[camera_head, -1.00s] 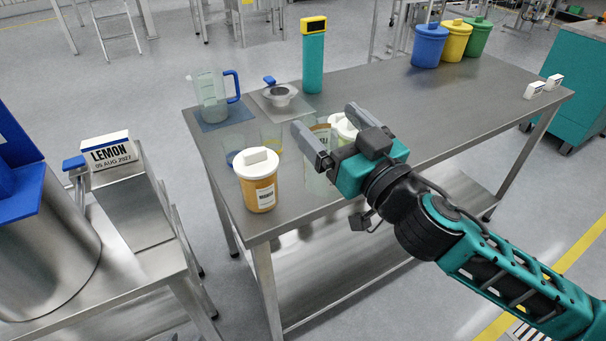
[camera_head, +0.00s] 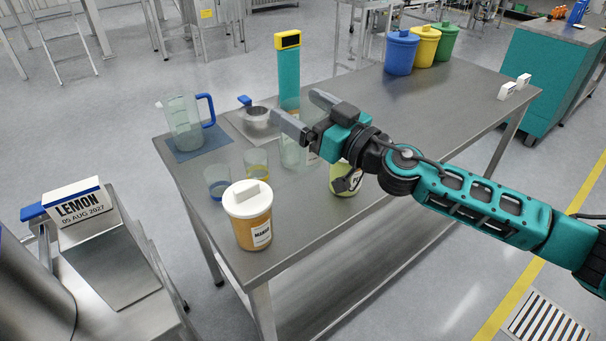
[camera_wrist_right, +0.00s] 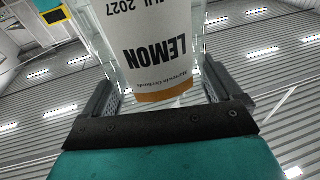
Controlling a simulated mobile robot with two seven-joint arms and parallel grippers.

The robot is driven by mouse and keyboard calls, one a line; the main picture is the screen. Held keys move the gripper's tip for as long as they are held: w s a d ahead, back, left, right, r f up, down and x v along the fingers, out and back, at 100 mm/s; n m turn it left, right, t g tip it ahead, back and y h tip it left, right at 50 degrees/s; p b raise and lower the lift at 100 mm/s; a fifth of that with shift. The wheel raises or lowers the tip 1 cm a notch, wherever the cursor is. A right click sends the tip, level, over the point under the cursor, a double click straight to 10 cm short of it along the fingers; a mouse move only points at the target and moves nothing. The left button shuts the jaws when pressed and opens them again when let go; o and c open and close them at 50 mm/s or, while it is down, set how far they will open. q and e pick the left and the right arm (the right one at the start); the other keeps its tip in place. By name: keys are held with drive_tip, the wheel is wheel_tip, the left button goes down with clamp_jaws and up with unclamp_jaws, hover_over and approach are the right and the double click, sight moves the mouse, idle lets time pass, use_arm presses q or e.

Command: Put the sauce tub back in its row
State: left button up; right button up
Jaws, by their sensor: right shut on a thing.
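My right gripper (camera_head: 302,115) is shut on a clear container (camera_head: 297,155), which hangs below the jaws over the table. In the right wrist view this clear container (camera_wrist_right: 150,45) carries a white label with an orange band, reading LEMON upside down, between the two fingers (camera_wrist_right: 160,95). An orange tub (camera_head: 253,228) with a white lid and a MANGO label stands at the table's front edge. A yellow-green tub (camera_head: 345,183) stands to its right, partly hidden by my right arm. My left gripper is out of view.
Two small clear cups (camera_head: 217,183) (camera_head: 256,162) stand behind the orange tub. A jug (camera_head: 184,125), a steel pot (camera_head: 257,117) and a teal post (camera_head: 289,75) stand farther back. Coloured bins (camera_head: 401,55) are at the far end. The table's right half (camera_head: 440,110) is mostly clear.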

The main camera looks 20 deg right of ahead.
sight(304, 152)
wheel_tip(304, 152, down, 9)
drive_tip(key=shift+r+b, duration=0.1)
drive_tip(key=shift+b, duration=0.2)
wheel_tip(304, 152, down, 5)
drive_tip(key=b, duration=0.3)
drive_tip(key=o, duration=1.7)
